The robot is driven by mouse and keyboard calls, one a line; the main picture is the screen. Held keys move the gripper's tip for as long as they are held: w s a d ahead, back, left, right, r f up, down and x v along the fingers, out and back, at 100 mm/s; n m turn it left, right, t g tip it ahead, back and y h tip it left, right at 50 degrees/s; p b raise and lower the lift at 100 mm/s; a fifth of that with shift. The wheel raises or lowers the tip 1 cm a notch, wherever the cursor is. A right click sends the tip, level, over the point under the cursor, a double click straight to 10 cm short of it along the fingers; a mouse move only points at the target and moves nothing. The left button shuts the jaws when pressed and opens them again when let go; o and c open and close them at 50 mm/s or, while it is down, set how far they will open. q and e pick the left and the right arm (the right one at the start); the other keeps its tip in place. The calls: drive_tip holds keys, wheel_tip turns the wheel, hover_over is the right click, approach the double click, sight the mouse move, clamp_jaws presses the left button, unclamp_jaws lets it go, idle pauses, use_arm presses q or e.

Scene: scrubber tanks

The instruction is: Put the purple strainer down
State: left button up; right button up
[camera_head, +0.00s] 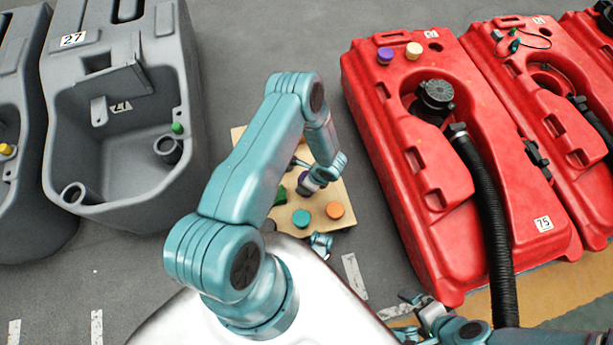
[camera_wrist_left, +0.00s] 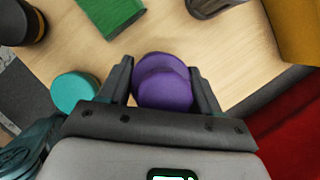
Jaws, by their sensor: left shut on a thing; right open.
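The purple strainer (camera_wrist_left: 165,90) is between the two fingers of my left gripper (camera_wrist_left: 163,82) in the left wrist view, and the gripper is shut on it. It shows as two overlapping round purple parts above or against the wooden board (camera_wrist_left: 235,60); I cannot tell whether it touches the board. In the head view my left arm reaches over this board (camera_head: 318,228) and its gripper (camera_head: 304,186) is small and partly hidden. My right gripper (camera_head: 418,304) is open and empty at the lower right, in front of the red tank.
On the board are a teal disc (camera_head: 301,219), an orange disc (camera_head: 334,210) and a green block (camera_head: 280,196). A red tank (camera_head: 400,130) with a purple cap (camera_head: 385,55) and black hose (camera_head: 490,220) stands right. A grey tank (camera_head: 120,170) stands left.

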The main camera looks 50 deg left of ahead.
use_arm(q)
drive_tip(key=shift+f, duration=0.15)
drive_tip(key=o, duration=1.2)
